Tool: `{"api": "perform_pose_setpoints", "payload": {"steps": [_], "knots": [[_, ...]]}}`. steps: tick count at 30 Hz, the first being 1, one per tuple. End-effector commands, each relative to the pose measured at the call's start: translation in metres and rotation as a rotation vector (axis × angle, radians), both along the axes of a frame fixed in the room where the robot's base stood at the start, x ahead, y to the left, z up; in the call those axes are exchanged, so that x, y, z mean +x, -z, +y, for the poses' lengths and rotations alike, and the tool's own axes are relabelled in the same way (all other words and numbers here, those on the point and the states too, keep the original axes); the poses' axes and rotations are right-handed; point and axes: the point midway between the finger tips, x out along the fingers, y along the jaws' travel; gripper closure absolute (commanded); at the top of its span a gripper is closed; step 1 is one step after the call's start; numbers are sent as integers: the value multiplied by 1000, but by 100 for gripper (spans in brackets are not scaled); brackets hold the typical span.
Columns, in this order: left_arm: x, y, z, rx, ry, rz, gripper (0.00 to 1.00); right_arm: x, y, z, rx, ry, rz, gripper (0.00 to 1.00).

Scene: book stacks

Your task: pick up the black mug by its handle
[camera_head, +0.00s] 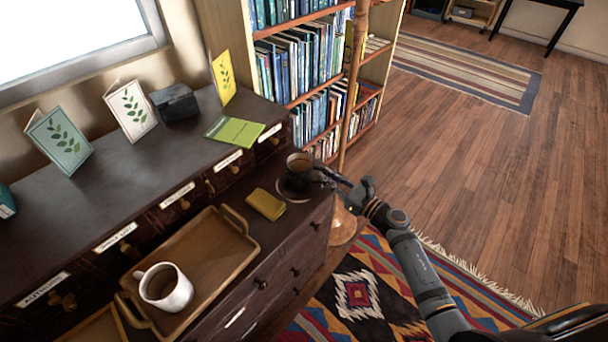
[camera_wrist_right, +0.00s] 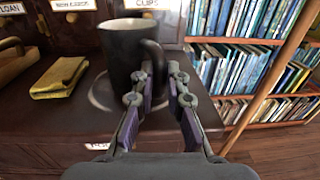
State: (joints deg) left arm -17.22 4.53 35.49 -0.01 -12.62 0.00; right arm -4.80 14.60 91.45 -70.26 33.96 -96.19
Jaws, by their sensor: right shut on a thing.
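The black mug (camera_head: 299,164) is upright at the right end of the dark cabinet top, holding brown liquid. My right gripper (camera_head: 326,176) reaches in from the right, at the mug's handle side. In the right wrist view the mug (camera_wrist_right: 126,52) fills the upper middle, and its handle (camera_wrist_right: 154,52) comes down between the fingertips. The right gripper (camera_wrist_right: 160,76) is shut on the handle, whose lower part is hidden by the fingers. My left gripper is not in view.
A yellow folded item (camera_head: 266,204) lies left of the saucer. A wooden tray (camera_head: 205,255) holds a white mug (camera_head: 166,287). A wooden post (camera_head: 353,85) and bookshelf (camera_head: 300,65) stand behind. Open floor (camera_head: 470,150) lies to the right.

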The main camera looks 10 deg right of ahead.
Motion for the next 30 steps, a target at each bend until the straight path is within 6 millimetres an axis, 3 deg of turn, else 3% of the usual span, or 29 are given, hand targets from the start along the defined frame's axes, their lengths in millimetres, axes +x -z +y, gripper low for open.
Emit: {"api": "perform_pose_setpoints", "payload": {"steps": [19, 30], "knots": [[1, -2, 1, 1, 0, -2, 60, 0, -6, 0, 1, -1, -2, 100], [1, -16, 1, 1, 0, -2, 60, -7, -42, 4, -1, -2, -1, 100]]}}
